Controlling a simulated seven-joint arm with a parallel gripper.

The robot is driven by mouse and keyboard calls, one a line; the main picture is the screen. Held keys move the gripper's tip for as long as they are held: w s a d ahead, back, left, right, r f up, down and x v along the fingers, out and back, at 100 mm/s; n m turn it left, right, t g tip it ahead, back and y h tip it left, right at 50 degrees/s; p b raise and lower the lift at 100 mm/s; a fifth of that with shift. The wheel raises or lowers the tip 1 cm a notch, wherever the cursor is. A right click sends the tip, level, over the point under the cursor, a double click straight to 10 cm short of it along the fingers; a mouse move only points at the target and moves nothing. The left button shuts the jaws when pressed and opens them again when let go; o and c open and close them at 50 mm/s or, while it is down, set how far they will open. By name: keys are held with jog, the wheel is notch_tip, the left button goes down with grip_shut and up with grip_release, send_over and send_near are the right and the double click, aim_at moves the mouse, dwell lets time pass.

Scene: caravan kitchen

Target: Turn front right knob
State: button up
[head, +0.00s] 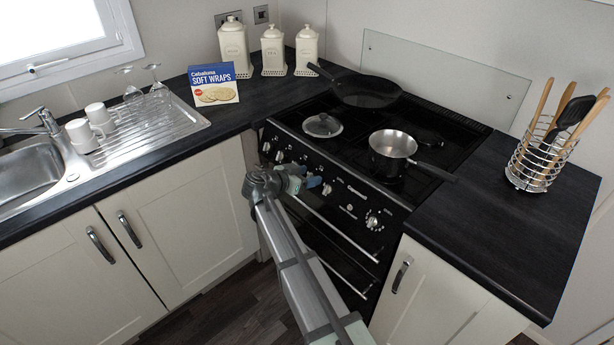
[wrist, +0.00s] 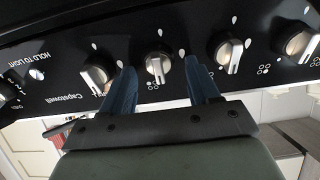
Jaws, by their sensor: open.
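My gripper (head: 310,182) is open at the front control panel of the black cooker (head: 283,118). In the wrist view, its two blue fingers stand on either side of a silver knob (wrist: 158,65), with gaps on both sides. Another silver knob (wrist: 97,77) lies just left of the left finger, and a third (wrist: 228,50) lies right of the right finger. The wrist view shows the panel upside down. The burner symbols beside the knobs are too small to tell which one is the front right knob. In the head view my gripper hides part of the knob row.
The saucepan's handle points right. The oven handle (head: 330,228) runs below the panel. Cupboard doors flank the cooker, and a utensil rack (head: 536,166) stands right.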

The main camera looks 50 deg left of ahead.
jog(key=c, duration=1)
jog(key=shift+n, duration=0.3)
jog(key=n, duration=0.3)
jog(key=shift+a+n, duration=0.15)
jog(key=shift+n, duration=0.15)
jog(key=n, duration=0.9)
jog(key=shift+a+f+y, duration=0.2)
jog(key=shift+f+y, duration=0.05)
jog(key=shift+y, duration=0.05)
jog(key=n, duration=0.4)
jog(key=shift+s+f+n+g, duration=0.15)
jog(key=shift+n+g, duration=0.15)
jog(key=shift+n, duration=0.1)
